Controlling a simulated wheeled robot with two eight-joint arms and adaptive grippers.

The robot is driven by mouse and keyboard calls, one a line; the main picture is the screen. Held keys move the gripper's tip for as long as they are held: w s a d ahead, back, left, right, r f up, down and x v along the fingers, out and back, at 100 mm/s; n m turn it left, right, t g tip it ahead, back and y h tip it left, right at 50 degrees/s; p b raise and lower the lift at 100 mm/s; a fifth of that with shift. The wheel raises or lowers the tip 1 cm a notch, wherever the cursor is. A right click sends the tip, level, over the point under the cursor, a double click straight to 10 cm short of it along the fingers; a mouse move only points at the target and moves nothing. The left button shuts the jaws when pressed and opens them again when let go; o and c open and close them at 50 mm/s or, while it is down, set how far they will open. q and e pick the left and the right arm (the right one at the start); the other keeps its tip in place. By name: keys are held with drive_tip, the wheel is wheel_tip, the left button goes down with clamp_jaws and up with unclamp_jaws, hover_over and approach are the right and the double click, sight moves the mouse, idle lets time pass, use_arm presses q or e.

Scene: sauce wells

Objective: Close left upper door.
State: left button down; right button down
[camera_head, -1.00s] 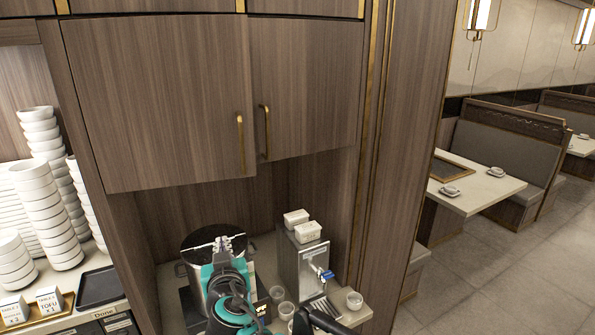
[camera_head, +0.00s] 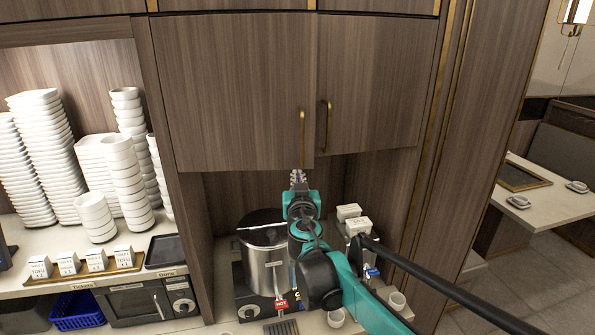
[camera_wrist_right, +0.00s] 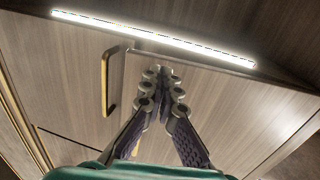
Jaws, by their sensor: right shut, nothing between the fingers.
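The left upper door (camera_head: 230,90) is a brown wood panel with a brass handle (camera_head: 302,138) near its lower right corner. Its lower edge hangs lower in the head view than that of the right upper door (camera_head: 375,85), and its right edge stands slightly proud, so it looks a little ajar. My right gripper (camera_head: 298,178) is shut and empty, just below the left door's lower right corner. In the right wrist view, its closed fingers (camera_wrist_right: 162,75) point at wood panels near a panel edge and a brass handle (camera_wrist_right: 106,82); contact cannot be told. My left gripper is out of view.
Below the doors stand a steel pot (camera_head: 262,268) on a cooker and a steel dispenser with white containers (camera_head: 358,228). White bowl stacks (camera_head: 125,180) fill the shelf at left. A lit strip (camera_wrist_right: 150,38) shows in the right wrist view.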

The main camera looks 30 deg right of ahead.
sight(296, 167)
drive_tip(key=shift+x, duration=1.2)
drive_tip(key=shift+w+d, duration=0.1)
drive_tip(key=shift+w, duration=0.2)
drive_tip(key=b+x, duration=0.1)
drive_tip(key=x, duration=0.6)
drive_tip(key=shift+w+f, duration=0.15)
drive_tip(key=shift+w, duration=0.05)
drive_tip(key=shift+s+r, duration=0.15)
drive_tip(key=shift+r, duration=0.15)
